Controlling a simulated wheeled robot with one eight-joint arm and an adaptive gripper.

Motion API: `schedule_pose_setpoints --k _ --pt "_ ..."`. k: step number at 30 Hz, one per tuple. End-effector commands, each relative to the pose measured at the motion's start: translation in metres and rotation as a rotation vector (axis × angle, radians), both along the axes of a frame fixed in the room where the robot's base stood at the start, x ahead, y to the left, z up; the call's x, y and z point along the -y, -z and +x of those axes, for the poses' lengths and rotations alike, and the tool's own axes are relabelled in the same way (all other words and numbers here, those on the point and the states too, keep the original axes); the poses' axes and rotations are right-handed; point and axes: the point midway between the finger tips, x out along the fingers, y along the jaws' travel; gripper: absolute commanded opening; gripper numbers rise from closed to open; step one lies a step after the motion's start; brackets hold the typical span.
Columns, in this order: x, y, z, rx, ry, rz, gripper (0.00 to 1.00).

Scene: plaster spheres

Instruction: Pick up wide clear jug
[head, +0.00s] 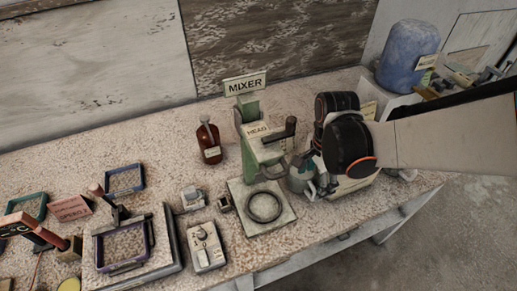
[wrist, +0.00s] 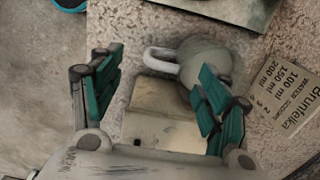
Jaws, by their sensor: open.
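The jug (wrist: 205,50) is a pale, rounded vessel with a loop handle, at the upper middle of the wrist view. Its handle points left, into the space between my fingers. In the head view the jug (head: 301,178) looks clear greenish-grey and stands right of the mixer, partly covered by my arm. My gripper (wrist: 155,70) is open, with teal finger pads wide apart and nothing clamped. The right finger overlaps the jug's lower right in the wrist view; I cannot tell whether they touch. In the head view my wrist hides most of the gripper.
The green mixer (head: 261,145) with its base plate (head: 261,222) stands left of the jug. A beige block (wrist: 165,115) lies below the jug between my fingers. A printed card (wrist: 286,95) lies to the right. An amber bottle (head: 209,142) and a blue container (head: 408,55) stand farther back.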

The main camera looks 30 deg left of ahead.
Motion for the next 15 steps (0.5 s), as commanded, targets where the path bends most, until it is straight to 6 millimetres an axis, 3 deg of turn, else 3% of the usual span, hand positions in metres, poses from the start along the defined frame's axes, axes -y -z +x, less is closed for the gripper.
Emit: schedule_pose_setpoints --k 1,10,15 --pt "-0.003 0.011 -0.003 0.0 -0.009 0.0 0.69" --pt "-0.003 0.028 0.0 0.0 -0.007 0.0 0.69" --pt "-0.004 0.052 0.004 0.0 -0.006 0.0 0.69"
